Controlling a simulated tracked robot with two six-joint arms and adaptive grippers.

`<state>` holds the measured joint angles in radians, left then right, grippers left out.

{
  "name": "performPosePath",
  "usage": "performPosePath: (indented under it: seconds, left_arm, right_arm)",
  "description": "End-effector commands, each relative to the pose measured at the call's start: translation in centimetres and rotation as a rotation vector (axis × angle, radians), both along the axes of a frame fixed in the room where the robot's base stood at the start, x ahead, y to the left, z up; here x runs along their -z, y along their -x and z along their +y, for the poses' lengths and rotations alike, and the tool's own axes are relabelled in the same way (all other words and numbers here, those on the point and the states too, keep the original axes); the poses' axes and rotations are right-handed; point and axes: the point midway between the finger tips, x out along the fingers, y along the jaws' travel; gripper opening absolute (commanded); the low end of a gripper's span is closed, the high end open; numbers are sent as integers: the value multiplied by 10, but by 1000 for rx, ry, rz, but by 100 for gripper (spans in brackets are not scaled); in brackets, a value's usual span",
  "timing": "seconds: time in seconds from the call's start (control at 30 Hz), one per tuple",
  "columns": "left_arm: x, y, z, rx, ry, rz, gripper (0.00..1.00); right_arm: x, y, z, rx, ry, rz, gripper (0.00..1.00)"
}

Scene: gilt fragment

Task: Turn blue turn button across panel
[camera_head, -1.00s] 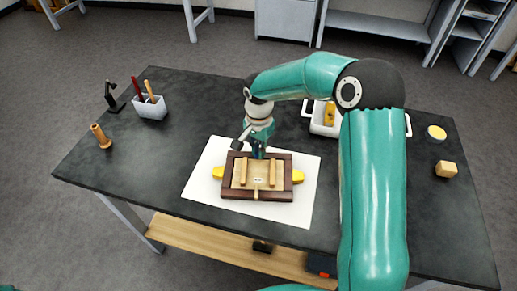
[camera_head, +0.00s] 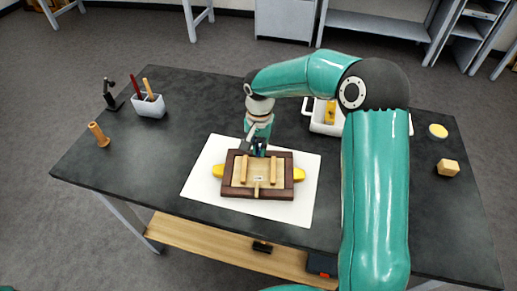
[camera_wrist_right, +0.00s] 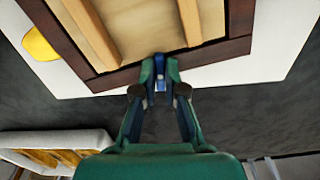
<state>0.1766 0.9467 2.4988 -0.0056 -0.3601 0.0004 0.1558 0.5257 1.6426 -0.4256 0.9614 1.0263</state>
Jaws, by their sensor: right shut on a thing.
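A dark wooden frame (camera_head: 229,187) with a light wood panel (camera_head: 257,174) lies on a white sheet on the table. The blue turn button (camera_wrist_right: 160,73) sits at the far edge of the frame; in the wrist view it shows between my fingertips. My right gripper (camera_head: 258,152) reaches down to that edge and also shows in the wrist view (camera_wrist_right: 160,80). It is shut on the blue turn button, and its fingers hide part of it. Yellow pieces (camera_head: 299,174) stick out at both sides of the frame. My left gripper is not in view.
The white sheet (camera_head: 294,211) lies under the frame. A white bin (camera_head: 321,126) stands behind my right arm. A tool cup (camera_head: 149,106), a small black stand (camera_head: 112,97) and a wooden peg (camera_head: 98,134) are at left. A wooden block (camera_head: 448,167) and a round tin (camera_head: 438,131) are at right.

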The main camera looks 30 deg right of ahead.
Motion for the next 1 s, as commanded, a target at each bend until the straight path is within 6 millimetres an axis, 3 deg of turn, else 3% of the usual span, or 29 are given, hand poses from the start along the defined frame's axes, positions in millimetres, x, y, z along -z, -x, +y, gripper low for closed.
performPosePath:
  seconds: [0.4, 0.93, 1.0]
  left_arm:
    - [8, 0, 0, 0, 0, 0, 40]
    - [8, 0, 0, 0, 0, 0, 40]
    - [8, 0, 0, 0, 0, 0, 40]
  right_arm:
    - [0, 0, -1, -228, 0, -1, 0]
    - [-1, 1, -1, -264, 0, -1, 0]
    - [-1, 1, -1, -264, 0, -1, 18]
